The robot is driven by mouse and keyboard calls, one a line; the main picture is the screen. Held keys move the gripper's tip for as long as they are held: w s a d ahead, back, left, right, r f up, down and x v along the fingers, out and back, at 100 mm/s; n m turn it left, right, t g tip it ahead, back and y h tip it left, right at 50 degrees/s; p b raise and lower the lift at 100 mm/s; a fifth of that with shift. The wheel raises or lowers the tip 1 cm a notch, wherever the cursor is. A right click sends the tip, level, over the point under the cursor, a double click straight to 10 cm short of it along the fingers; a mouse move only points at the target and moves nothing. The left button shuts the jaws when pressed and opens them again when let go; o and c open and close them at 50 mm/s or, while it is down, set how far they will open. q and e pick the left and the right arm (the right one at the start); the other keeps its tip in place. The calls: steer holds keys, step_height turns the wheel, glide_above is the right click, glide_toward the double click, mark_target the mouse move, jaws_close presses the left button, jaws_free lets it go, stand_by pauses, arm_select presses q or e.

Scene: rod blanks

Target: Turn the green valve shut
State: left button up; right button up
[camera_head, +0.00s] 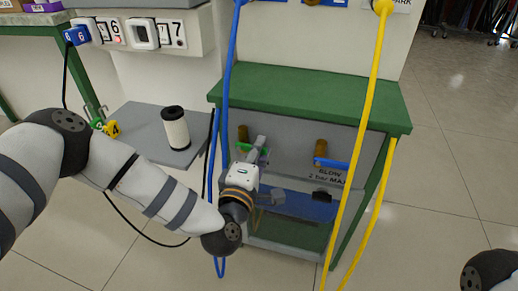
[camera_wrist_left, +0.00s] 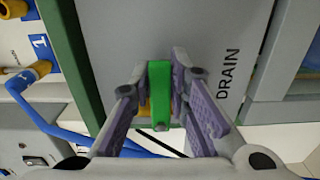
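The green valve handle (camera_head: 246,147) is on the grey panel below the green bench top, on a brass fitting at the left. It also shows in the left wrist view (camera_wrist_left: 159,88), as a green bar in front of the brass, beside the word DRAIN. My left gripper (camera_wrist_left: 160,72) is open, with one finger on each side of the green bar. I cannot tell whether either finger touches it. In the head view my left gripper (camera_head: 268,172) is in front of the panel and hides part of it. My right gripper is out of view.
A blue-handled valve (camera_head: 331,162) sits to the right above a BLOW label. A blue hose (camera_head: 226,75) and a yellow hose (camera_head: 361,100) hang before the bench (camera_head: 300,92).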

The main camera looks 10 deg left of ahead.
arm_select(q)
steer(key=shift+o, duration=1.2)
steer(key=s, duration=1.2)
steer(key=shift+a, duration=0.2)
